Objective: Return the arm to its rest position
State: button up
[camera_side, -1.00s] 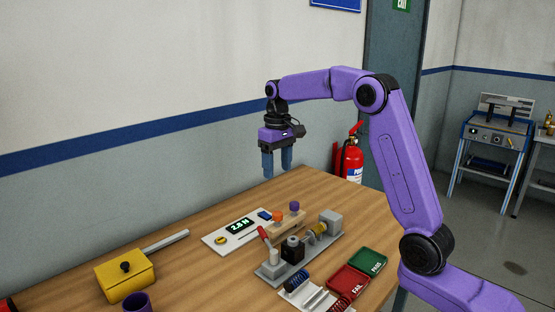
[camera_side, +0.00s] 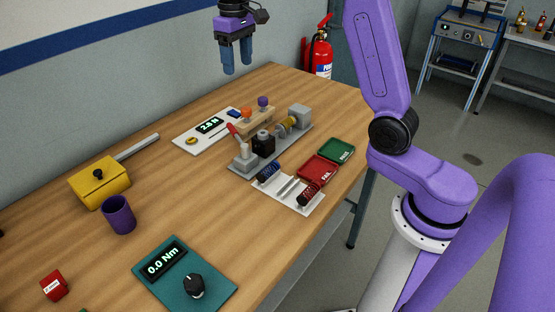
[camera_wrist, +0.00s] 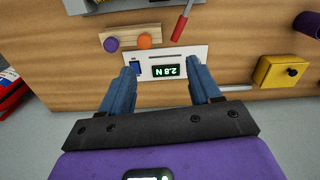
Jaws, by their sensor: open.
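My gripper (camera_side: 237,70) hangs in the air near the far edge of the table (camera_side: 330,95), pointing down. Its two blue fingers are apart with nothing between them. In the wrist view, my gripper (camera_wrist: 162,78) shows its fingers spread, with the white panel reading 2.8 N (camera_wrist: 168,62) seen between and beyond them. The panel (camera_side: 190,137) lies on the table, in front of and below the gripper in the side view. The upper arm links and elbow are cut off at the top of the side view.
A grey fixture (camera_side: 300,130) with a red lever, a wooden block (camera_side: 258,121) with coloured knobs, and red (camera_side: 318,168) and green (camera_side: 341,150) trays stand on the table. A yellow box (camera_side: 100,185), purple cup (camera_side: 118,215) and teal meter (camera_side: 180,275) are nearer. A fire extinguisher (camera_side: 320,55) stands behind.

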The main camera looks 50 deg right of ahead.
jog(key=s+a+f+n, duration=0.25)
jog(key=s+a, duration=0.25)
jog(key=s, duration=0.3)
jog(key=s+a+f+n, duration=0.1)
jog(key=s+a+n, duration=0.2)
jog(key=s+a, duration=0.35)
jog(key=s+d+f+n, duration=0.2)
jog(key=s+n, duration=0.1)
jog(key=s, duration=0.8)
jog(key=s+d+f+n, duration=0.2)
jog(key=s+f+n, duration=0.1)
jog(key=s, duration=0.8)
jog(key=shift+d+f, duration=0.25)
jog(key=shift+f, duration=0.05)
